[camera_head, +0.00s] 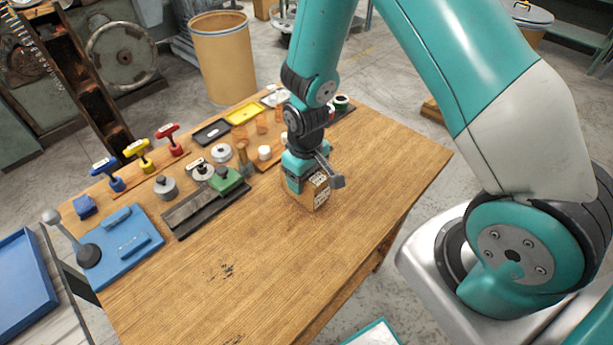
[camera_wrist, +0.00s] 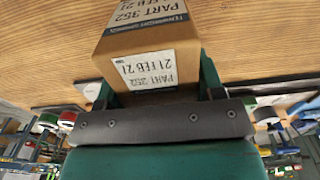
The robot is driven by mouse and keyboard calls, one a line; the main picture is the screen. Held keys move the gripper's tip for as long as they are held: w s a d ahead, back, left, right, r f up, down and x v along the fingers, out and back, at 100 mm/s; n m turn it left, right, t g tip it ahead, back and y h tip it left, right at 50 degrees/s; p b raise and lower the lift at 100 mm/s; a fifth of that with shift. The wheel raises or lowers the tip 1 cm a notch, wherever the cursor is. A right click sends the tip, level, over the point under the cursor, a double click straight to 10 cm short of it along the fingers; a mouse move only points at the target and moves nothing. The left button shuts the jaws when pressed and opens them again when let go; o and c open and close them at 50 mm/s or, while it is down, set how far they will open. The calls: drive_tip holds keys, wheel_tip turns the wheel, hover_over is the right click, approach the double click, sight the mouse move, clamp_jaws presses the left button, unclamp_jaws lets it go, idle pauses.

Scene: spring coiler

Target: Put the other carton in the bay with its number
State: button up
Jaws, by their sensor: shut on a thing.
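My gripper (camera_head: 311,180) is shut on a brown cardboard carton (camera_head: 320,194), over the middle of the wooden table. In the wrist view the carton (camera_wrist: 140,48) sits between the two fingers, with a white label reading "PART 352" and "21 FEB 21" upside down. The same text is printed on its top face in that view. The carton is at or just above the tabletop; I cannot tell whether it touches. I cannot make out a second carton or any numbered bay in these views.
The wooden table (camera_head: 235,270) is clear in front and to the right. Behind are a yellow tray (camera_head: 243,114), a black tray (camera_head: 211,132), a green block (camera_head: 226,181) on a dark rail, and blue, yellow and red-handled tools. A blue mat (camera_head: 120,262) lies left.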

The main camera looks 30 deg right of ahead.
drive_tip(key=shift+f, duration=0.45)
drive_tip(key=shift+f, duration=0.1)
drive_tip(key=o, duration=1.3)
